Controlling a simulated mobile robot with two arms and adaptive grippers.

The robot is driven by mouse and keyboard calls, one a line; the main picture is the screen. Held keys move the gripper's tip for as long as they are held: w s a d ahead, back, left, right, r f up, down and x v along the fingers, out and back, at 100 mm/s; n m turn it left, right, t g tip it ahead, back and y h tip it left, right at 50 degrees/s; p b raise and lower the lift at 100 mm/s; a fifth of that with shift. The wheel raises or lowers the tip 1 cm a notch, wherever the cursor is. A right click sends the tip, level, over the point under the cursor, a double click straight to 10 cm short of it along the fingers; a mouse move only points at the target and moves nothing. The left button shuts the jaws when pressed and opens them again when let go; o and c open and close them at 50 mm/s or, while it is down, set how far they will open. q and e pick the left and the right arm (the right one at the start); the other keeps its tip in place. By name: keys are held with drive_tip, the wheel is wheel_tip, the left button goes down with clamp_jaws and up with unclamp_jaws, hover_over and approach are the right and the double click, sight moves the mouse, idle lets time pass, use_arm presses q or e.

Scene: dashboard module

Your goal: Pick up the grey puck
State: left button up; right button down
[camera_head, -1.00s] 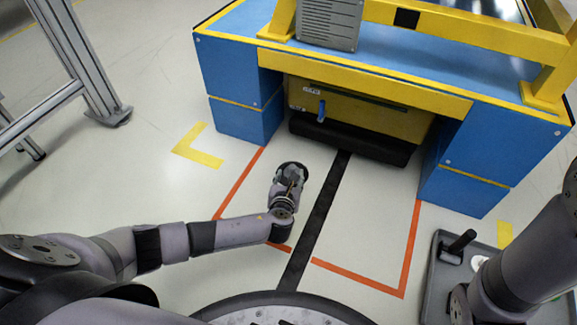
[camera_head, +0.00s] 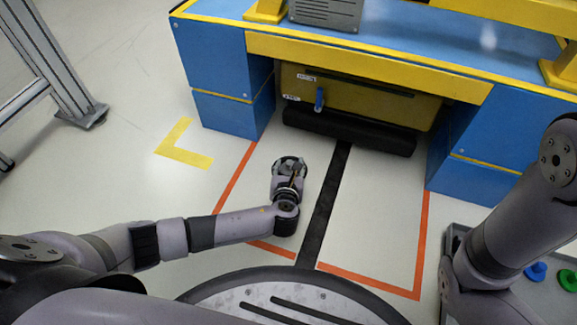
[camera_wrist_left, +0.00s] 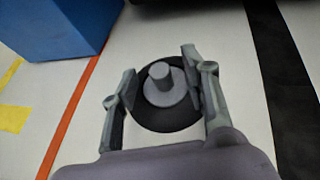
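The grey puck (camera_wrist_left: 162,92) is a round grey piece with a short upright knob, lying on a wider black disc in the left wrist view. In the head view the dark disc (camera_head: 291,160) shows on the floor at the end of my left arm, mostly behind the gripper. My left gripper (camera_wrist_left: 161,66) is open, with one finger on each side of the grey puck. A gap shows between the left finger and the puck; the right finger is very close, and I cannot tell if it touches. My right gripper is out of view.
A blue and yellow workbench (camera_head: 370,67) stands ahead with a yellow drawer unit (camera_head: 360,95) under it. The taped floor around the gripper is clear.

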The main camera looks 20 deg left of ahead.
use_arm(q)
clamp_jaws()
idle(0.3)
idle(0.3)
